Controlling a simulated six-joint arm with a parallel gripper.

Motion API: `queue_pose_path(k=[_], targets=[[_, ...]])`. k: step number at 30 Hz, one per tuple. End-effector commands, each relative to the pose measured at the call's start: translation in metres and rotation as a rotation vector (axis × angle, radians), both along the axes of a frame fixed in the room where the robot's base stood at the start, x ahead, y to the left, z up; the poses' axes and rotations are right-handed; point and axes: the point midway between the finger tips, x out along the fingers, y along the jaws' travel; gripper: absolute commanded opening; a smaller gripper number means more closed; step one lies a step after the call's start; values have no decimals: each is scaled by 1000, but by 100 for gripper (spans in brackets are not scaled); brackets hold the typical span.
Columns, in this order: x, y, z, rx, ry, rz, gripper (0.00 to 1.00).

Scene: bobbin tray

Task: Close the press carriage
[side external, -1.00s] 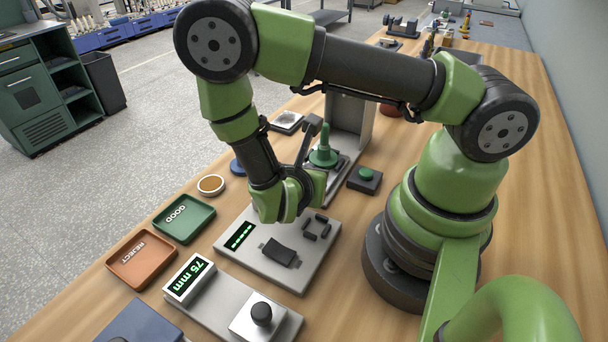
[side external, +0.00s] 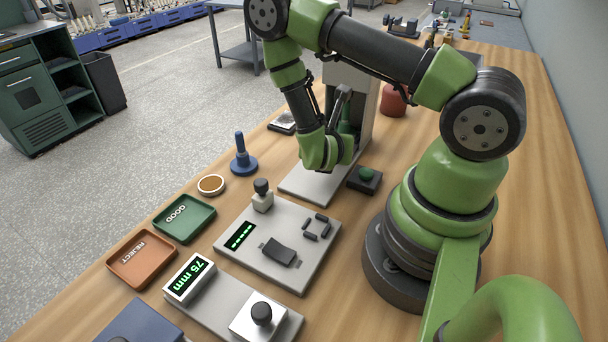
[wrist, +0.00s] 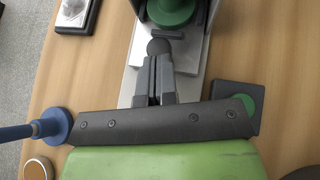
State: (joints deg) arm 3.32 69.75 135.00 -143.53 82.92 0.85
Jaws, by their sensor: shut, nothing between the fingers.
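The press (side external: 360,95) is a grey upright housing on a pale base plate (side external: 300,184). In the wrist view, the carriage (wrist: 190,48) lies at the mouth of the housing and carries a green round piece (wrist: 172,12) partly between the dark side walls. A dark ball knob (wrist: 158,46) is on its near side. My gripper (wrist: 158,62) is shut and empty, its fingertips right behind the knob, touching or nearly so. In the side view the wrist hides the fingertips and most of the carriage; some green (side external: 347,122) shows behind it.
A green button box (side external: 365,178) stands close to the right of the base plate. A blue spindle (side external: 243,157) stands to its left, near a round brown-topped dish (side external: 211,184). A gauge plate (side external: 275,250) with a dark-knobbed piece (side external: 262,195) lies in front.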

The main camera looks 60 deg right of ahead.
Motion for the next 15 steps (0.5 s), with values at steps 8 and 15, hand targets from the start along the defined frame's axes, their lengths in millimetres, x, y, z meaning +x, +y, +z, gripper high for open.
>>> queue_pose_path(k=[8,15], targets=[[0,-3,0,-12,-7,-15,0],[-5,23,0,-7,-2,0,0]])
